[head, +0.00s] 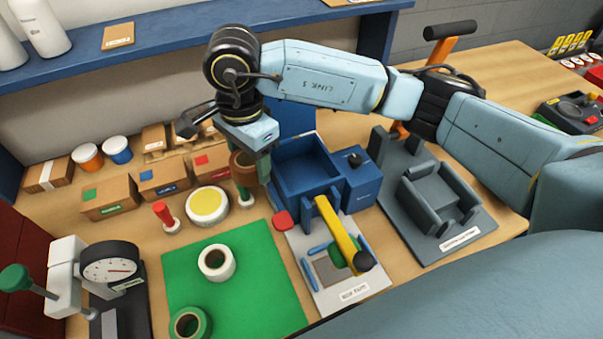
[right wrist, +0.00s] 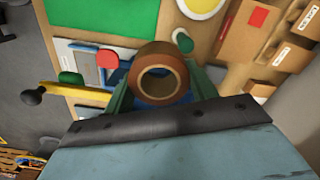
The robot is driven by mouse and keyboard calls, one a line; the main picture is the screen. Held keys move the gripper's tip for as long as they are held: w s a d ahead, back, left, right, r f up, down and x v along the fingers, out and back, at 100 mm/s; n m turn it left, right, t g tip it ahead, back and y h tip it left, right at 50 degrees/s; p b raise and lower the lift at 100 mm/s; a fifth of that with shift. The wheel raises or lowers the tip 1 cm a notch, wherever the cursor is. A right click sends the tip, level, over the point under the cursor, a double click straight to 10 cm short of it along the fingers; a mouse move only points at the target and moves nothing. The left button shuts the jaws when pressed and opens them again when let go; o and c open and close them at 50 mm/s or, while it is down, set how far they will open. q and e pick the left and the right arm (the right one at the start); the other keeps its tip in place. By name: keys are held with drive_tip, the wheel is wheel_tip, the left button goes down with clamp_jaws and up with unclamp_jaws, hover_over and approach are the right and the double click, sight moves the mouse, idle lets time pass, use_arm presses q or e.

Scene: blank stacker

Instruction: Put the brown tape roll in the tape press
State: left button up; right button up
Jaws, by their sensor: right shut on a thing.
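My right gripper (head: 255,165) is shut on the brown tape roll (head: 242,168) and holds it above the table, behind the green mat. In the right wrist view the brown roll (right wrist: 157,54) sits between the green fingers (right wrist: 162,88), its round hole facing the camera. A press-like station (head: 295,240) with a yellow lever (head: 335,230), a grey pad and a white base stands right of the mat. Its label is too small to read surely, so I cannot confirm that it is the tape press. My left gripper is not in view.
The green mat (head: 240,270) bears a white roll (head: 217,262) and a green roll (head: 190,323). A blue bin (head: 305,170) and a dark grey fixture (head: 400,215) stand to the right. A dial gauge (head: 108,264) is at left. Several cartons stand behind.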

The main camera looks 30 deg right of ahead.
drive_tip(key=m, duration=0.1)
drive_tip(key=d+m, duration=0.1)
drive_tip(key=m, duration=0.3)
drive_tip(key=shift+d+r+p, duration=0.3)
drive_tip(key=shift+r, duration=0.05)
drive_tip(key=d+m, duration=0.1)
drive_tip(key=m, duration=0.2)
drive_tip(key=d+m, duration=0.1)
drive_tip(key=m, duration=0.2)
drive_tip(key=d+m+p, duration=0.1)
drive_tip(key=m, duration=0.3)
drive_tip(key=shift+w+d+r, duration=0.1)
drive_tip(key=shift+d+r, duration=0.05)
drive_tip(key=shift+r, duration=0.25)
drive_tip(key=d+m+p, duration=0.1)
drive_tip(key=d+m, duration=0.3)
drive_tip(key=m, duration=1)
hover_over(302, 179)
wheel_tip(302, 179, down, 5)
drive_tip(key=shift+r, duration=0.1)
drive_tip(key=shift+f, duration=2.15)
